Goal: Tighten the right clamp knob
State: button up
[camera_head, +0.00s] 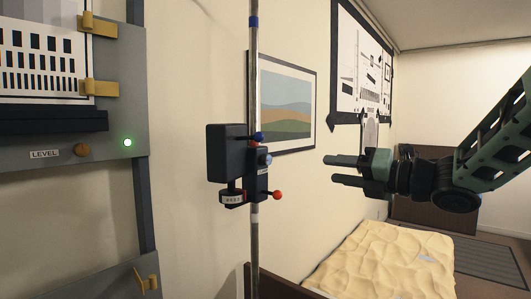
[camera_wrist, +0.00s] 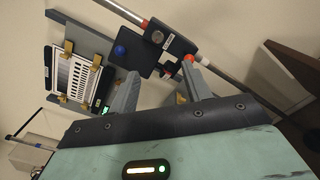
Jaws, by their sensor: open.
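A black clamp (camera_head: 262,170) sits on an upright metal pole (camera_head: 254,90) and carries a black box (camera_head: 228,152). My gripper (camera_head: 329,169) is open and empty, to the right of the clamp with a visible gap, fingers pointing left. In the wrist view, a red knob (camera_wrist: 189,58) shows close to the right fingertip; contact cannot be told. A blue knob (camera_wrist: 120,50) is farther left. Which knob the task calls right is not marked.
A grey panel (camera_head: 124,190) with a test chart (camera_head: 40,55), yellow clips and a green light stands at the left. A framed picture (camera_head: 288,105) hangs behind the pole. A bed with a cream cover (camera_head: 385,265) is below my gripper. Air between gripper and clamp looks clear.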

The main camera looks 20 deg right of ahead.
aim_at(270, 160)
jog(key=p+x, duration=0.7)
jog(key=x, duration=1)
jog(key=shift+a+r, duration=0.1)
jog(key=shift+a, duration=0.1)
jog(key=c, duration=1)
